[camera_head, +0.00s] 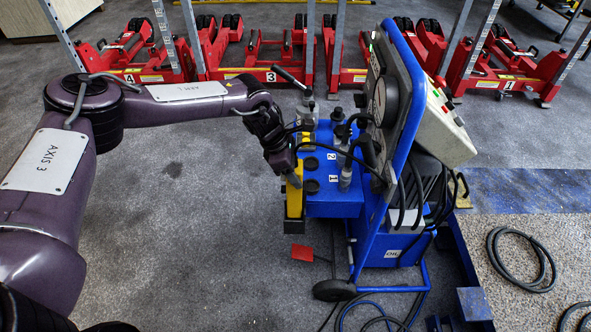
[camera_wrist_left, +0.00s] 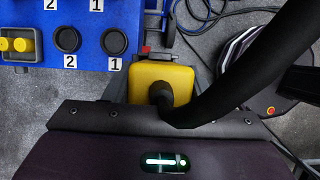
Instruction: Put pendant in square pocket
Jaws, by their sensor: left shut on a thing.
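A yellow pendant (camera_head: 294,198) hangs roughly upright in my left gripper (camera_head: 292,178), at the left front side of the blue tray (camera_head: 335,208). In the left wrist view the pendant (camera_wrist_left: 160,80) shows its yellow top with a thick black cable rising from it. The left gripper (camera_wrist_left: 160,92) is shut on it, one finger on each side. The blue tray has round black holes labelled 1 and 2. A dark squarish frame with yellow parts (camera_wrist_left: 18,45) shows at the left in the wrist view; I cannot tell whether it is the square pocket. My right gripper is out of view.
The blue trolley (camera_head: 408,110) with gauges and a control box (camera_head: 440,130) stands right of the tray. Black hoses (camera_head: 355,150) loop above the tray. A red pedal (camera_head: 302,252) lies below. Red jacks (camera_head: 270,60) line the back. The floor at left is clear.

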